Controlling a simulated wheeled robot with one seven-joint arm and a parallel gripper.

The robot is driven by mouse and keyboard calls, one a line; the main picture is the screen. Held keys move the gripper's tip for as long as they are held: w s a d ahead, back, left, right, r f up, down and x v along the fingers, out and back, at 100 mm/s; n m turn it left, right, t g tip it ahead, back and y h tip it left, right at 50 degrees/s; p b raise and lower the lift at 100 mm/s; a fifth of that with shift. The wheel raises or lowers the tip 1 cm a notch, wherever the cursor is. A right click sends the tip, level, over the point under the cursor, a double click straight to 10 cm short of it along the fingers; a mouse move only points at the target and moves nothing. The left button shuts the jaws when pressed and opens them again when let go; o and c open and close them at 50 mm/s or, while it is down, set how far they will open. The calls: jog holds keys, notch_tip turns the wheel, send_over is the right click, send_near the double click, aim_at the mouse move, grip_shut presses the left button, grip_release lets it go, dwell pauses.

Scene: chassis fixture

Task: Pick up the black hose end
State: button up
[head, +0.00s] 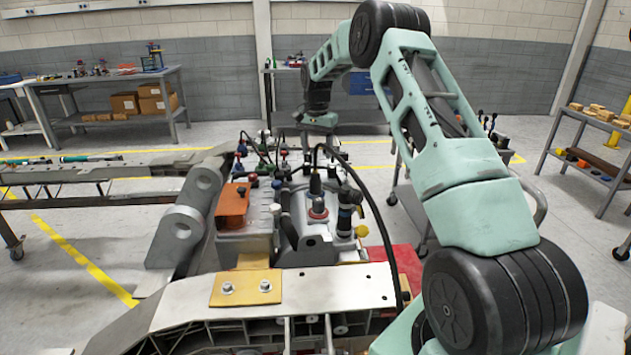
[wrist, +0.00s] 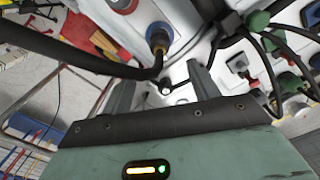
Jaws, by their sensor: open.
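My gripper (wrist: 162,84) is open, with its two grey fingers spread at the front of the wrist view. In the head view, the gripper (head: 317,121) is at the end of my arm, above the back of the chassis fixture. A small black end piece with a pale round tip (wrist: 167,87) shows between the fingers; I cannot tell whether it touches them. A thick black hose (wrist: 80,57) runs from the left towards the fingers and bends up near a dark connector with a yellow ring. In the head view, a black hose (head: 379,215) arcs down the fixture's right side.
The fixture carries an orange block (head: 232,203), a yellow plate (head: 245,288) and several coloured caps and fittings. Green-capped fittings (wrist: 259,22) and thin black cables crowd the right of the wrist view. A workbench (head: 110,100) stands at the back left.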

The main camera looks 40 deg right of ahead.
aim_at(316, 182)
notch_tip(316, 182, down, 6)
jog(key=shift+a+f+p, duration=0.1)
jog(key=shift+f+p, duration=0.05)
jog(key=shift+p, duration=0.5)
jog(key=shift+s+a+f+p, duration=0.15)
jog(key=shift+f+p, duration=0.45)
jog(key=shift+f, duration=0.75)
jog(key=shift+w+a+f+p, duration=0.1)
jog(key=shift+f+p, duration=0.45)
jog(key=shift+f, duration=0.8)
jog(key=c, duration=1.3)
